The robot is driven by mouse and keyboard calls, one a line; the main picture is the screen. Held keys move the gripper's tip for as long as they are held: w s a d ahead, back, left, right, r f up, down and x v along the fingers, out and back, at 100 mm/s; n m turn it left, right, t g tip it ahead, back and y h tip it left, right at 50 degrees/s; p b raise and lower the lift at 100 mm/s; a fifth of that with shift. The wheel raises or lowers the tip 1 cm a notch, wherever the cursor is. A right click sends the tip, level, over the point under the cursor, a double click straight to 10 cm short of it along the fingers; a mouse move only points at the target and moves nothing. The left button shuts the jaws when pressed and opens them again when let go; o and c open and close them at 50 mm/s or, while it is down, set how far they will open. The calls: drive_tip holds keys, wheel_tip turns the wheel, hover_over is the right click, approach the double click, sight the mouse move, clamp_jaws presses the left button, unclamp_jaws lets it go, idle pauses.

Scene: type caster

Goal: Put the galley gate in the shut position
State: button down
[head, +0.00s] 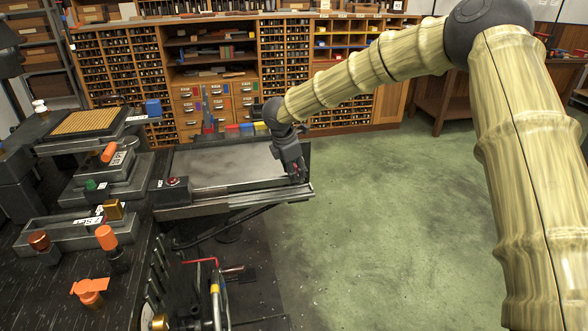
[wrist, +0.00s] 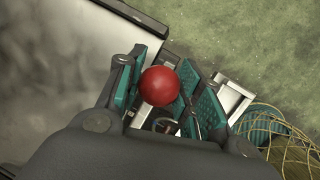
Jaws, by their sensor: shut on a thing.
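A red ball knob (wrist: 160,87) sits between the teal finger pads of my gripper (wrist: 163,98) in the wrist view. I take it to be the galley gate's handle. In the head view my gripper (head: 294,172) is at the right end of the flat grey metal galley (head: 220,165), by its front right corner, shut on the knob. Only a speck of red shows there. The gate itself is mostly hidden behind my gripper, and I cannot tell its position. The galley's bare plate (wrist: 45,65) fills the left of the wrist view.
The dark casting machine with orange knobs (head: 106,238) stands left of the galley. A second red knob (head: 173,182) is at the galley's left end. Wooden type cabinets (head: 285,60) line the back. Open green floor (head: 400,200) lies to the right.

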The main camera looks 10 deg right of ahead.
drive_tip(key=c, duration=1.2)
unclamp_jaws()
drive_tip(key=shift+s+f, duration=0.1)
drive_tip(key=shift+f, duration=0.25)
drive_tip(key=shift+c, duration=0.2)
drive_tip(key=o, duration=0.3)
drive_tip(key=shift+d+f, duration=0.1)
drive_tip(key=shift+r, duration=0.3)
drive_tip(key=v, duration=1.1)
drive_tip(key=shift+r, duration=0.35)
